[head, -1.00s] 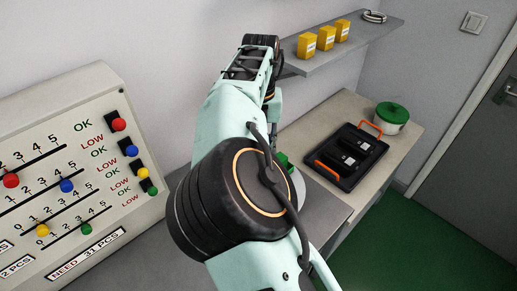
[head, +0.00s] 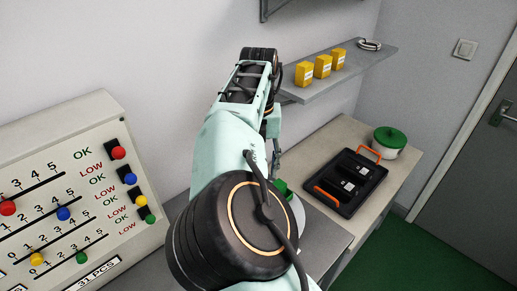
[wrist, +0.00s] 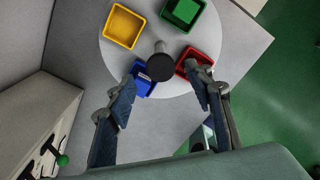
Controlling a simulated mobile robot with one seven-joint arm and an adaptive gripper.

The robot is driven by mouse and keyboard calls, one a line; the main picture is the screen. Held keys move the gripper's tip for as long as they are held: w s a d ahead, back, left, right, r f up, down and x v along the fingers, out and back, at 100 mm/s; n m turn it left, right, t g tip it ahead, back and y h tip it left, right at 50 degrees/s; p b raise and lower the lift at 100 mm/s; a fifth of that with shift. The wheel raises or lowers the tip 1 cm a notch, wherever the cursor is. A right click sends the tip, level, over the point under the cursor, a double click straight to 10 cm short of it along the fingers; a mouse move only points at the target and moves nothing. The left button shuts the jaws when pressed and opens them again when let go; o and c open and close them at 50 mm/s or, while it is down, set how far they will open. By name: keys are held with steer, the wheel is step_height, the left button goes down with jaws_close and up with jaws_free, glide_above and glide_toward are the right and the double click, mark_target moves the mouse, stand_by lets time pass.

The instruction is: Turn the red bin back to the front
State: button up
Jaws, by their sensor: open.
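The red bin (wrist: 206,54) sits at the right side of a round pale turntable (wrist: 116,58) in the wrist view, partly covered by my right finger. A dark round knob (wrist: 160,67) on a post stands at the turntable's middle. My gripper (wrist: 160,76) is open, its fingers on either side of the knob in the picture. Their height relative to it is unclear. The left finger overlaps the blue bin (wrist: 145,88). In the head view my arm hides most of the turntable and my gripper.
A yellow bin (wrist: 122,27) and a green bin (wrist: 184,12) also stand on the turntable. A panel with coloured knobs (head: 80,185) is at left. A black tray with orange handles (head: 346,181) and a green-lidded pot (head: 388,141) are on the right counter, below a shelf (head: 340,72).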

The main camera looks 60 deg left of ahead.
step_height(320, 180, up, 8)
steer(key=shift+r, duration=0.25)
stand_by(0.9)
